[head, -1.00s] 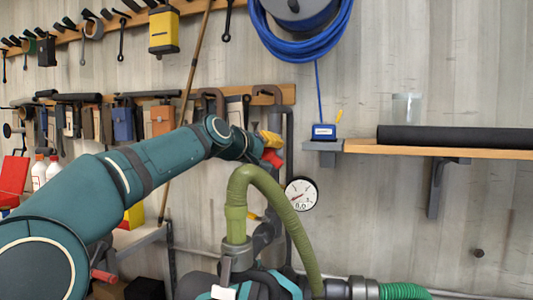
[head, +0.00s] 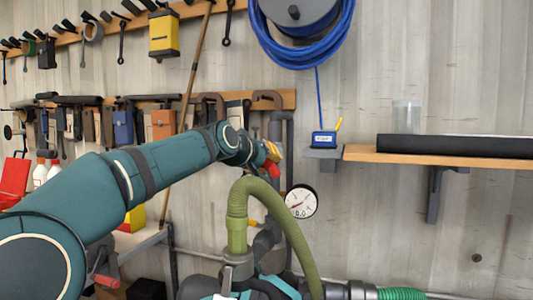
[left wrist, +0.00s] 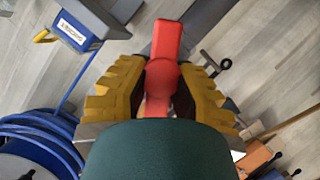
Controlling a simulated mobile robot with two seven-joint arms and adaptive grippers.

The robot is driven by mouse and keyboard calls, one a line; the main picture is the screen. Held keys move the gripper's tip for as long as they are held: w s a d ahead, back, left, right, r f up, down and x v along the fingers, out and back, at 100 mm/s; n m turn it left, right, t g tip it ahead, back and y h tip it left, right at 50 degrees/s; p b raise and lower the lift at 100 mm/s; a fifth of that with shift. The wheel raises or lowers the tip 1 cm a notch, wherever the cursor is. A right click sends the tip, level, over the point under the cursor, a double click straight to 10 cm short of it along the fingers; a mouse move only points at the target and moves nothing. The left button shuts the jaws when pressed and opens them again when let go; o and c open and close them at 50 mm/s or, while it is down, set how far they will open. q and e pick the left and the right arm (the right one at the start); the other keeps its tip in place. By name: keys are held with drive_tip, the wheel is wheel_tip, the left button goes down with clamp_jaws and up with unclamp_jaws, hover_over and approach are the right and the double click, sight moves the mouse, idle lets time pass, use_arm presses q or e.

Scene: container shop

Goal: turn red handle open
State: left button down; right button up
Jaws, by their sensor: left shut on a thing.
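The red handle (left wrist: 164,75) shows in the left wrist view between the two yellow ridged fingers of my left gripper (left wrist: 160,88). The fingers are shut on it, and its flat far end sticks out beyond them. In the head view the red handle (head: 272,170) shows small at the grey pipe on the wall, with my left gripper (head: 271,152) on it. The handle points down and to the right there. My right gripper is in neither view.
A round gauge (head: 301,201) sits right of the handle. A green hose (head: 262,193) arches in front of the pipe. A wooden shelf (head: 440,157) with a black roll is at the right. Tools hang on the wall at the left. A blue hose reel (head: 293,14) hangs above.

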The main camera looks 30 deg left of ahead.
use_arm(q)
drive_tip(key=shift+d+r+m+y+p, duration=0.1)
drive_tip(key=shift+r+m+y+p, duration=0.1)
drive_tip(key=shift+m+y+p, duration=0.4)
drive_tip(key=shift+f+m+g, duration=0.1)
drive_tip(key=shift+m+g, duration=0.3)
drive_tip(key=shift+m, duration=0.3)
drive_tip(key=shift+f+m+y, duration=0.1)
drive_tip(key=shift+m+y, duration=0.3)
drive_tip(key=shift+y, duration=0.2)
drive_tip(key=shift+w+m+y+b, duration=0.1)
drive_tip(key=shift+m+y+b, duration=0.25)
drive_tip(key=shift+m, duration=0.35)
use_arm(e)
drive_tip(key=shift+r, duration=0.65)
use_arm(q)
drive_tip(key=c, duration=0.8)
unclamp_jaws()
drive_tip(key=shift+g, duration=0.3)
